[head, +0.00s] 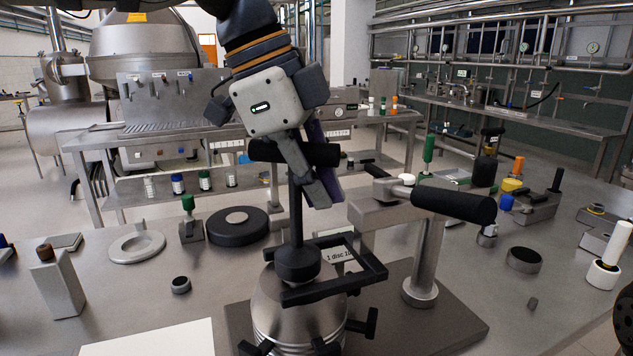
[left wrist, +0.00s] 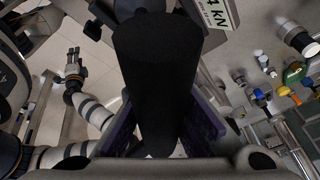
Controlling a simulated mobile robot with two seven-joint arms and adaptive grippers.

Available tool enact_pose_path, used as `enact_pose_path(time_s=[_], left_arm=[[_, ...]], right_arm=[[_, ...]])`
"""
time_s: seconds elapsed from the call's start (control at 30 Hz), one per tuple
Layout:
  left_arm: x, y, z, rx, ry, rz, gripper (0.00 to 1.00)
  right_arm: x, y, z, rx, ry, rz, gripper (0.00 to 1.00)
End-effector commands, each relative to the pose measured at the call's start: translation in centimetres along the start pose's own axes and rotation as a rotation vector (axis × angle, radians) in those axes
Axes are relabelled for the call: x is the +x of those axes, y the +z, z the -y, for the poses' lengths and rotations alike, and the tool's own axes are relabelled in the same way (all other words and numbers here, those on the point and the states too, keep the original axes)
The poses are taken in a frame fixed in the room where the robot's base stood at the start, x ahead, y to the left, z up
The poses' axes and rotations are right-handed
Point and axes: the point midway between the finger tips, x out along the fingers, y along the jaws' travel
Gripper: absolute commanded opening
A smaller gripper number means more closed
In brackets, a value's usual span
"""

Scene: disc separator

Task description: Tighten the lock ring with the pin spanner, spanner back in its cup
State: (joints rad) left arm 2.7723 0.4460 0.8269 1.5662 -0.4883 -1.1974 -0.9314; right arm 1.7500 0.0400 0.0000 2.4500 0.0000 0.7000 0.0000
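A black T-handled tool (head: 296,215), which looks like the pin spanner, stands upright over the metal bowl (head: 300,312). Its wide black foot is at the top of the bowl, inside a black bracket (head: 365,276). My left gripper (head: 318,172) is at its crossbar, coming down from above. In the left wrist view the black handle (left wrist: 148,80) fills the gap between the purple finger pads. The lock ring cannot be made out under the tool's foot, so its seating is hidden. My right gripper (left wrist: 72,65) shows small in the left wrist view, away from the bowl.
A post with a thick black lever handle (head: 453,204) stands right of the bowl. A flat grey ring (head: 137,245), a black disc (head: 238,228) and a wooden-topped block (head: 58,284) lie left. A white cup-like holder (head: 603,274) and a dark round cup (head: 523,261) stand right.

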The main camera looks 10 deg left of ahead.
Motion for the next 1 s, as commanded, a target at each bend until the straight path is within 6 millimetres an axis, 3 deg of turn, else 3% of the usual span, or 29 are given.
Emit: enact_pose_path(time_s=[0.13,0.43,0.7,1.0], left_arm=[[0.2,-0.1,-0.5,0.183,0.069,-0.03,0.0],[0.2,0.0,-0.6,0.245,0.09,-0.04,0.0],[0.3,0.3,-1.8,0.733,0.26,-0.129,0.0],[-0.1,0.2,-2.0,0.759,0.264,-0.129,0.0]], right_arm=[[0.3,0.3,0.0,0.0,0.0,0.011,0.41],[0.4,0.3,0.0,0.0,0.001,0.015,0.41],[1.6,1.3,-0.1,0.0,0.002,0.057,0.41],[1.4,1.2,-0.1,0.0,0.002,0.052,0.41]])
